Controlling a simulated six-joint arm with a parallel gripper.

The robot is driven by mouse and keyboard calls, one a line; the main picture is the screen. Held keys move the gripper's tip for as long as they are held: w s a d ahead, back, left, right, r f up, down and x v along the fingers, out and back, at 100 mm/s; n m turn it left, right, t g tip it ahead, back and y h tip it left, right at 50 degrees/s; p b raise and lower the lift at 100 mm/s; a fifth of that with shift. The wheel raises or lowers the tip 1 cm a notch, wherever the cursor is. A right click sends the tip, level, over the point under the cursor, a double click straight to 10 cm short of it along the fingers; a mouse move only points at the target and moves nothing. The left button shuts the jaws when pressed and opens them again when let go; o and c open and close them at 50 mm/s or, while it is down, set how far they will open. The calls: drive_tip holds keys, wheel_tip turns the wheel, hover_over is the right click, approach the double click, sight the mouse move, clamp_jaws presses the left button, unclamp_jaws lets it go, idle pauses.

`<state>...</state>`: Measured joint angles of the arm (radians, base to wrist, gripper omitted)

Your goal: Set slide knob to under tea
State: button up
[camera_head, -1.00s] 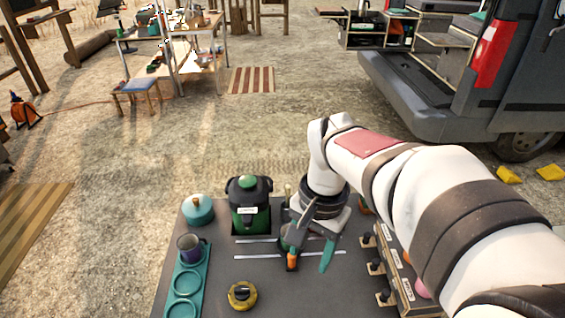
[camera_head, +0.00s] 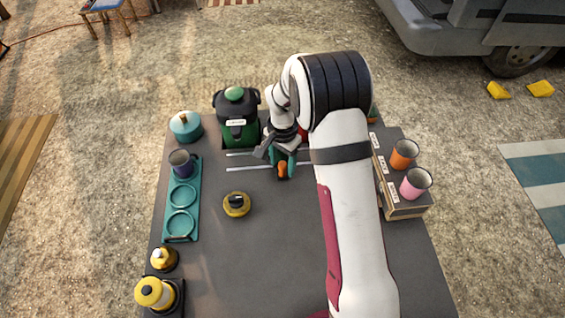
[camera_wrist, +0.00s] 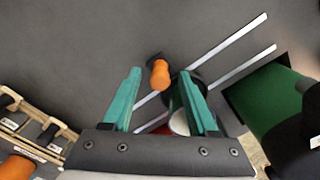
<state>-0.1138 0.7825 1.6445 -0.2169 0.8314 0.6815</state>
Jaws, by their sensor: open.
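An orange slide knob (camera_head: 283,169) sits at the front of a dark carriage on two pale rails (camera_head: 245,169). In the wrist view the knob (camera_wrist: 160,74) appears between the teal fingertips of my gripper (camera_wrist: 159,80). The gripper is open, and I cannot tell whether either finger touches the knob. The gripper hides part of the carriage in both views. In the head view my gripper (camera_head: 278,160) is over the carriage. A green dispenser (camera_head: 239,130) with a white label stands behind the rails' left end; its writing is too small to read.
A teal tray (camera_head: 172,213) with a purple mug (camera_head: 181,161), a teal pot (camera_head: 186,126) and a yellow-rimmed round item (camera_head: 236,204) lie left. A wooden rack (camera_head: 405,208) with an orange mug (camera_head: 404,153) and a pink mug (camera_head: 415,182) stands right. The front middle is clear.

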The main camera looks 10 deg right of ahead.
drive_tip(key=shift+f, duration=0.45)
clamp_jaws()
idle(1.1)
